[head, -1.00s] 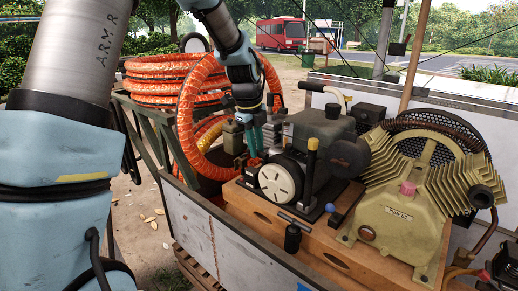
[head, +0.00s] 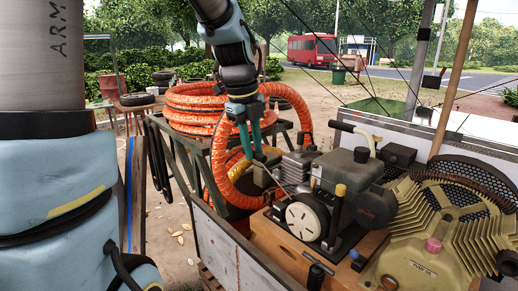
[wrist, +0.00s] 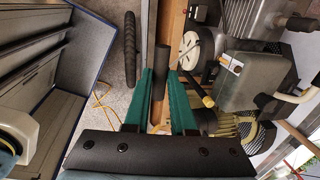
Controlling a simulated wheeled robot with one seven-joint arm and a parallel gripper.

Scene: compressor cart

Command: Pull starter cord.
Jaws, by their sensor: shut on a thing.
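The small engine (head: 340,185) stands on a wooden base on the cart. Its round white starter cover (head: 303,222) faces the front and also shows in the wrist view (wrist: 190,50). My gripper (head: 252,152) is up and left of this cover, in front of the orange hose. In the wrist view, my gripper (wrist: 161,70) is shut on a dark cylindrical starter handle (wrist: 161,58) between the green fingertips. A thin pale cord (head: 270,174) runs from the fingertips down toward the engine. The handle is hard to make out in the head view.
A coiled orange hose (head: 195,105) lies on a stand behind and left, with a loop hanging behind my gripper. A finned yellow compressor pump (head: 430,230) is on the right. The cart's side panel (head: 225,245) edges the front. Open ground is at left.

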